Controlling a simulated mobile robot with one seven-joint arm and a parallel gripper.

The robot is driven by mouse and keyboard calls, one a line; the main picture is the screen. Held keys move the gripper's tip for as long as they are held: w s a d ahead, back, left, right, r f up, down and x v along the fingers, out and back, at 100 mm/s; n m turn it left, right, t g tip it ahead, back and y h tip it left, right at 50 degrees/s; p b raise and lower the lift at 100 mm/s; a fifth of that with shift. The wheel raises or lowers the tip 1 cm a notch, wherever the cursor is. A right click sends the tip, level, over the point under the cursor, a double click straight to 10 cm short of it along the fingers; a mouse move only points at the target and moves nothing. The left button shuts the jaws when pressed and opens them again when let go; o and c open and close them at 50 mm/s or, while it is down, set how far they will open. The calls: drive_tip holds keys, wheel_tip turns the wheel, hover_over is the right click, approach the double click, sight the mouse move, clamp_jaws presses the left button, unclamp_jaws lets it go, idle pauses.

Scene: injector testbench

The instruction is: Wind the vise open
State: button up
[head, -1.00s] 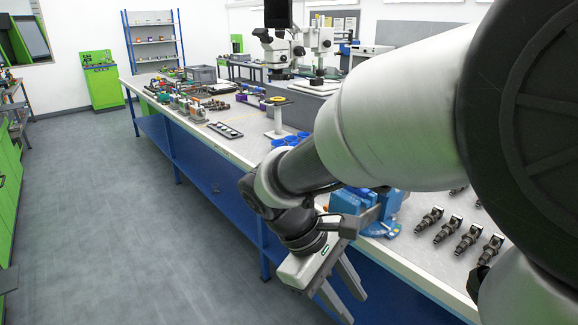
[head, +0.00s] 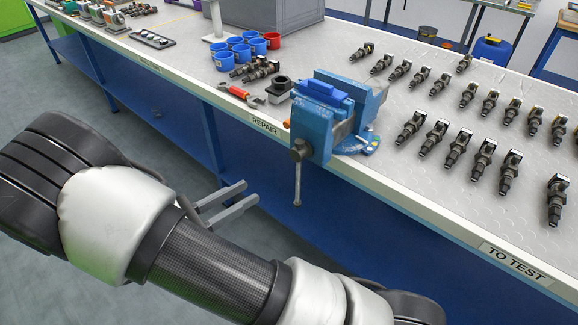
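The blue vise (head: 318,118) is fixed at the front edge of the workbench, in the middle of the head view. Its metal handle bar (head: 298,186) hangs down upright at the front, below the bench top. I cannot tell how wide the jaws stand. My gripper (head: 250,193) is in front of the bench, left of the handle and apart from it. Its two grey fingers are spread with a gap between them and hold nothing. My arm hides the gripper's body and part of the floor.
Several injectors (head: 455,147) lie in rows right of the vise on the bench (head: 420,192). Blue and red cups (head: 224,61), a red-handled wrench (head: 240,93) and a dark block (head: 279,89) lie to its left. A grey crate (head: 262,14) stands behind. Space before the bench is free.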

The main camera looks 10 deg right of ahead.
sight(297, 165)
drive_tip(key=x, duration=1.4)
drive_tip(key=shift+f+b, duration=0.1)
drive_tip(key=shift+b, duration=0.25)
clamp_jaws()
